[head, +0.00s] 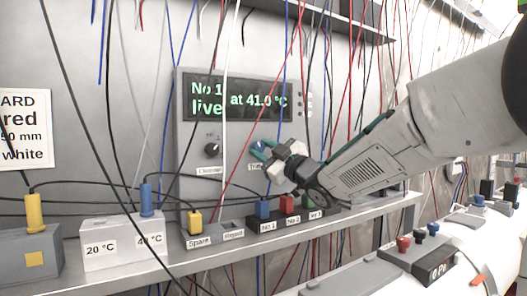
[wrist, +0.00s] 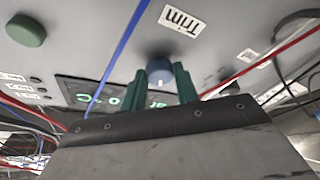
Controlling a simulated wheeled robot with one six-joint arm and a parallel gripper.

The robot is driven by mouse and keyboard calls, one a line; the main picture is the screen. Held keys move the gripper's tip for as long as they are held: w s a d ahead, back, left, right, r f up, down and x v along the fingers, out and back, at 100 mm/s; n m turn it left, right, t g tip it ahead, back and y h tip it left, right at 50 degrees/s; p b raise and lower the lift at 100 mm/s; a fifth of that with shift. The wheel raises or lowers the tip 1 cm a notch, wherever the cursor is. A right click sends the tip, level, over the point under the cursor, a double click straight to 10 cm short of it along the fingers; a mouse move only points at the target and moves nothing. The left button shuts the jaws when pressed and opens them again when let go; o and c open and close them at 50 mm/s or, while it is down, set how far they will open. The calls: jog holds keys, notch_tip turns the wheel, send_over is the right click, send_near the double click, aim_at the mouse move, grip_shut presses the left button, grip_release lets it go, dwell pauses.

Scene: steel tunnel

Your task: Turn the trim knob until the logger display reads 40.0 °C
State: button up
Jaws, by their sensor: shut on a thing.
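The logger (head: 188,120) is a grey upright panel on a steel shelf. Its dark display (head: 235,98) shows green text reading "No 1 live at 41.0 °C", partly crossed by a white cable. The blue trim knob (head: 258,146) is at the panel's lower right, above a label. My gripper (head: 266,152) comes from the right and is shut on the knob. In the wrist view the green fingers of my gripper (wrist: 160,84) stand on both sides of the blue knob (wrist: 158,66), below the upside-down "Trim" label (wrist: 182,20).
A black channel knob (head: 212,149) sits left of the trim knob. Many thin cables hang around the panel. Below are a 20 °C / 40 °C block (head: 122,240) with a blue plug (head: 146,199) and several coloured plugs in sockets.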

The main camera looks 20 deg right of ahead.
jog(key=n+g, duration=0.1)
jog(key=n, duration=0.2)
jog(key=n+g+y, duration=0.1)
jog(key=n+g, duration=0.1)
jog(key=n, duration=0.2)
jog(key=shift+d+r+n, duration=0.1)
jog(key=shift+r+n, duration=0.05)
jog(key=shift+n, duration=0.15)
jog(key=n+g, duration=0.1)
jog(key=n, duration=0.2)
jog(key=n+g+h, duration=0.1)
jog(key=n, duration=0.1)
jog(key=shift+r+n, duration=0.1)
jog(key=shift+n, duration=0.3)
jog(key=o, duration=1)
jog(key=shift+c, duration=0.2)
jog(key=v, duration=0.7)
jog(key=shift+s+d, duration=0.25)
jog(key=shift+s, duration=0.05)
jog(key=shift+s+d, duration=0.1)
